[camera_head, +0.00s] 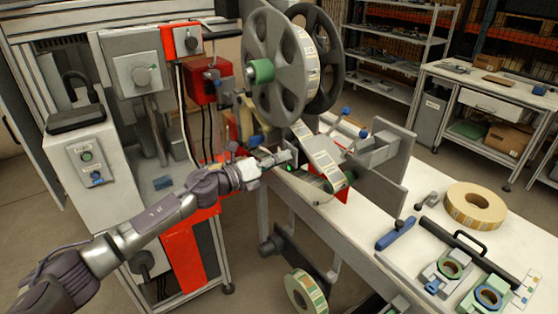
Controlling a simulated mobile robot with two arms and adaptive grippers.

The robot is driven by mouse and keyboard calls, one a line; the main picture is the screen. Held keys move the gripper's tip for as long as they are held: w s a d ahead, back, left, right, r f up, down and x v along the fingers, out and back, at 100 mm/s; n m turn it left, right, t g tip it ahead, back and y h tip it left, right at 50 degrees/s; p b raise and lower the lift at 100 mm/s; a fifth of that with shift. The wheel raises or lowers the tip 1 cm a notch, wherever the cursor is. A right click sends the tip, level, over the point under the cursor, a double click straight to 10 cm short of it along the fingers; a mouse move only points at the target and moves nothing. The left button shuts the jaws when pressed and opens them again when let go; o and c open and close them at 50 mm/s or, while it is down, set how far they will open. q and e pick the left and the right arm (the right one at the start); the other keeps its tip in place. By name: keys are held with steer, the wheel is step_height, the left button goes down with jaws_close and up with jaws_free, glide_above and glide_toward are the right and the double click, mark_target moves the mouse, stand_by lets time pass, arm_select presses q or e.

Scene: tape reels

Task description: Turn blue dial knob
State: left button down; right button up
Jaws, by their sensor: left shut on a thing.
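A control box (88,165) on the left side of the machine carries a green button (87,156) and, below it, a small blue dial knob (96,178). My left arm comes in from the lower left and passes in front of the machine. My left gripper (282,159) is well to the right of the blue knob and apart from it, beside the tape guide under the large reel. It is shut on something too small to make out. My right gripper is not in view.
A large grey reel (279,64) hangs above the white table (390,225). Blue-tipped levers (363,134) stand near the tape guide. A tape roll (474,207), a blue-handled tool (395,234) and green-ringed fixtures (489,298) lie on the table. Shelves and a workbench stand behind.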

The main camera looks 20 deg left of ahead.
arm_select(q)
steer(key=shift+f, duration=0.15)
steer(key=c, duration=1)
jaws_free()
steer(key=shift+o, duration=0.2)
steer(key=shift+s, duration=0.1)
steer(key=v, duration=1.2)
